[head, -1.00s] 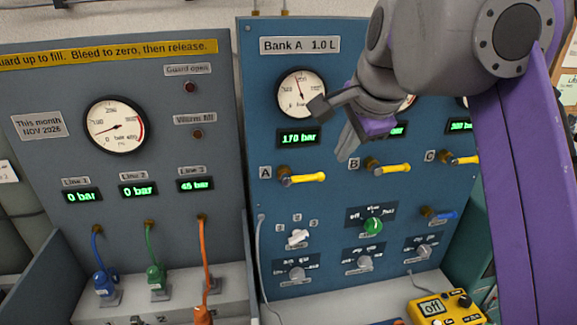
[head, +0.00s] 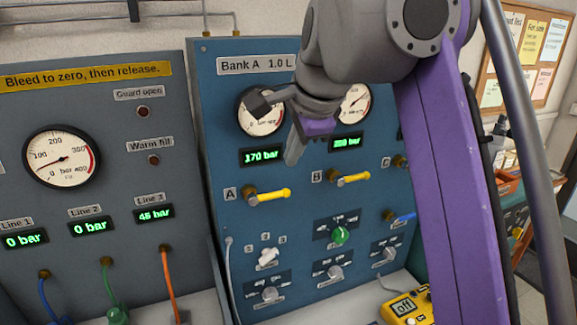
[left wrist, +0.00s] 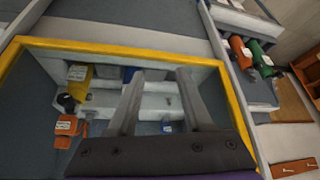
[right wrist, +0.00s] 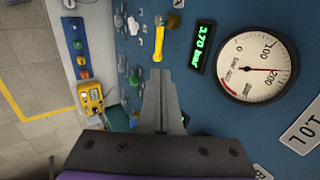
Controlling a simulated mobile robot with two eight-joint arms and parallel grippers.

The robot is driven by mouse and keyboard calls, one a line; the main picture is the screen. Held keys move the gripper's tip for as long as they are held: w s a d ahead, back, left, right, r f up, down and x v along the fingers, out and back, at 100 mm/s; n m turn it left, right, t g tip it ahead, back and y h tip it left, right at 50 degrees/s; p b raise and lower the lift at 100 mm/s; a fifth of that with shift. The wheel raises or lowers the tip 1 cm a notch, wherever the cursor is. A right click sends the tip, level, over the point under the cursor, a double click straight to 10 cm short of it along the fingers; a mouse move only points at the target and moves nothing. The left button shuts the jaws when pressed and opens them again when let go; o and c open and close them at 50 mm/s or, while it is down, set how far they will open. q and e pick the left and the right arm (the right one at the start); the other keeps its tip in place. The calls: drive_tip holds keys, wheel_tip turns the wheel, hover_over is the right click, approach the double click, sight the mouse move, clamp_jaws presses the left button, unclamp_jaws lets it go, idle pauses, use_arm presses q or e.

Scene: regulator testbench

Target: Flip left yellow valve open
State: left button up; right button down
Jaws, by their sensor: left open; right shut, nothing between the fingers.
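The left yellow valve, under label A, has a yellow lever (head: 268,196) lying roughly level on the blue panel, its brass stem at the left end. My right gripper (head: 292,158) is shut and empty, above and right of this lever, in front of the panel between the two upper displays. In the right wrist view the shut fingers (right wrist: 158,78) point towards the yellow lever (right wrist: 159,42); whether they touch it is unclear, though the head view shows them apart. My left gripper (left wrist: 156,74) is open and empty above a yellow-rimmed box (left wrist: 110,45).
A second yellow lever (head: 350,179) sits under label B. The A gauge (right wrist: 257,69) is partly covered by my gripper in the head view. Knobs, including a green one (head: 340,236), lie lower on the panel. A yellow meter (head: 408,307) stands below right.

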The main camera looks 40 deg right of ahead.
sight(285, 192)
use_arm(q)
drive_tip(key=f, duration=0.1)
drive_tip(key=s+f+b, duration=0.1)
drive_tip(key=f+b, duration=0.1)
drive_tip(key=f, duration=0.1)
drive_tip(key=shift+s, duration=0.35)
use_arm(e)
drive_tip(key=x, duration=1.2)
drive_tip(key=shift+a+f, duration=0.1)
drive_tip(key=shift+f, duration=0.05)
